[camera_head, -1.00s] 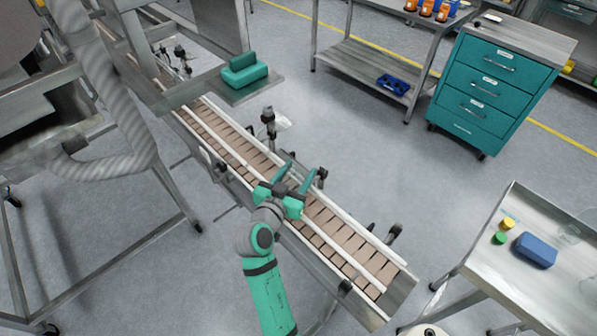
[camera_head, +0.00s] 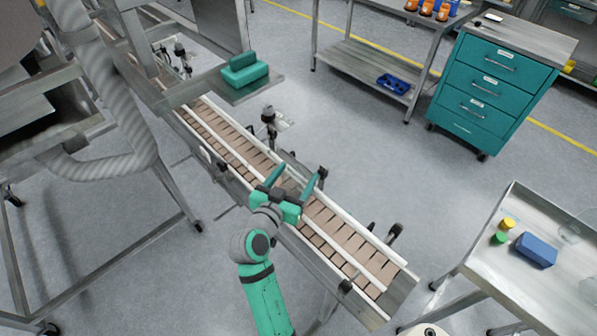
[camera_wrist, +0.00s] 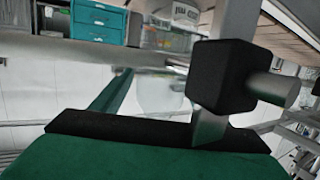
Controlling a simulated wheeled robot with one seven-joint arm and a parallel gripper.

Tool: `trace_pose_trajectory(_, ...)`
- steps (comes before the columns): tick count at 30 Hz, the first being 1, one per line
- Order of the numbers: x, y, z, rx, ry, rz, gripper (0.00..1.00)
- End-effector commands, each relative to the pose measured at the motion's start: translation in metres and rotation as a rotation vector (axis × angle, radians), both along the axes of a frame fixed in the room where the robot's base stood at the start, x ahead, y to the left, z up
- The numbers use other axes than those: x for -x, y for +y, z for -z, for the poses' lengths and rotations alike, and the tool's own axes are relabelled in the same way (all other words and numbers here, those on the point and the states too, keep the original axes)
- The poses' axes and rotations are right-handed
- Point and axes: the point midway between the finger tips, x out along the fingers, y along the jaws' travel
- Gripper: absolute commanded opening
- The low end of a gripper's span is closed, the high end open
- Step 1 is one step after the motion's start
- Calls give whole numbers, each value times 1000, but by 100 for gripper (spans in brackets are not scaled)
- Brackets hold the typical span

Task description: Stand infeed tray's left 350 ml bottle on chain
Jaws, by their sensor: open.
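The chain (camera_head: 330,228) is a belt of tan plates between pale guide rails, running diagonally through the head view. My gripper (camera_head: 296,174) is over its middle stretch, with two teal fingers spread apart. In the wrist view one teal finger (camera_wrist: 112,92) shows, and a dark clamp block (camera_wrist: 238,75) on a metal rod hides the other side. A faint clear, rounded shape (camera_wrist: 160,95) shows beside the finger; it may be a clear bottle, but I cannot tell whether it stands on the chain. No bottle can be made out between the fingers in the head view.
Dark rail clamps (camera_head: 394,232) stick up along the conveyor, one close to my gripper. A steel table (camera_head: 500,270) at right holds a blue block (camera_head: 535,250), yellow and green caps, and faint clear objects. A teal drawer cabinet (camera_head: 490,90) stands behind on open floor.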

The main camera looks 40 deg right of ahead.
Motion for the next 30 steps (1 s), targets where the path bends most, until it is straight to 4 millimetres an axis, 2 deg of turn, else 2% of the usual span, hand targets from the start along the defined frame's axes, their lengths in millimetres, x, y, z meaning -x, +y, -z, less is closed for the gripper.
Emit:
trace_pose_trajectory(9, 28, 57, -12, -1, 1, -4, 68)
trace_pose_trajectory(15, 40, 80, -17, -1, 0, -4, 68)
trace_pose_trajectory(21, 44, 87, -20, -1, -1, -1, 68)
trace_pose_trajectory(30, 45, 87, -20, -1, 0, -1, 68)
